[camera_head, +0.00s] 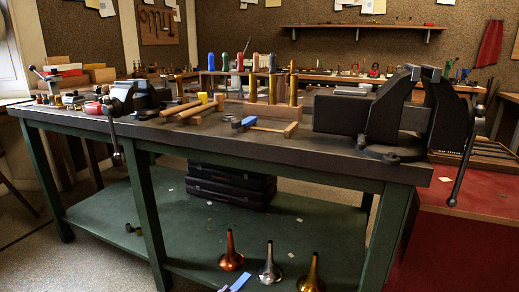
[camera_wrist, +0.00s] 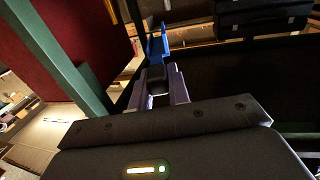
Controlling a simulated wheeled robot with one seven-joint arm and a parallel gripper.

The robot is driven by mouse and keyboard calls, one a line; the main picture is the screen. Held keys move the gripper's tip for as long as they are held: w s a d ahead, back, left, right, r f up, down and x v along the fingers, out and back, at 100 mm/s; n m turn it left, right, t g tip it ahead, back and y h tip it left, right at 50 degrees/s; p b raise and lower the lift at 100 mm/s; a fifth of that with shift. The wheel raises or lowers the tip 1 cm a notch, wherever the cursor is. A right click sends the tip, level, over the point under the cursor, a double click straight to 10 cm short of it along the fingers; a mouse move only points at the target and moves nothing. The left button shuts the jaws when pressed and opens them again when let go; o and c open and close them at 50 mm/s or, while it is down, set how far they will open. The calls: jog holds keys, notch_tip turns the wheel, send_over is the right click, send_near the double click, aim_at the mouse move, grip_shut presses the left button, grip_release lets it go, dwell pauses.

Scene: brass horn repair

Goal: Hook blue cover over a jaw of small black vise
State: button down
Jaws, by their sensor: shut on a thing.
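My gripper (camera_wrist: 158,84) shows in the wrist view, its two pale lavender fingers shut on the blue cover (camera_wrist: 156,47). The blue cover extends forward from the fingertips. In the head view, a light blue piece (camera_head: 240,281) at the bottom edge, low in front of the bench, looks like this cover; most of my gripper is out of frame there. A small black vise (camera_head: 146,96) stands at the bench's left end, its handle hanging over the front edge. The gripper is well below and right of it, apart. Its jaw details are too small to tell.
The bench top (camera_head: 340,160) carries a large black vise (camera_head: 396,112) at right. Wooden pieces, a blue-ended part (camera_head: 240,123) and upright tools stand mid-bench. Black cases (camera_head: 230,187) and several horn bells (camera_head: 270,266) are on the green lower shelf (camera_head: 190,235). A green leg (camera_head: 384,235) stands at right.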

jog(key=s+d+f+m+g+h, duration=0.2)
jog(key=d+f, duration=0.2)
jog(key=d, duration=0.6)
jog(key=s+d+r+g+h, duration=0.1)
jog(key=d+r, duration=0.3)
jog(key=d, duration=0.4)
jog(key=s+d+r+m+g+h, duration=0.1)
jog(key=d+r, duration=0.3)
jog(key=d, duration=0.3)
jog(key=shift+s+d+m, duration=0.15)
jog(key=shift+d+m, duration=0.15)
jog(key=shift+d, duration=0.1)
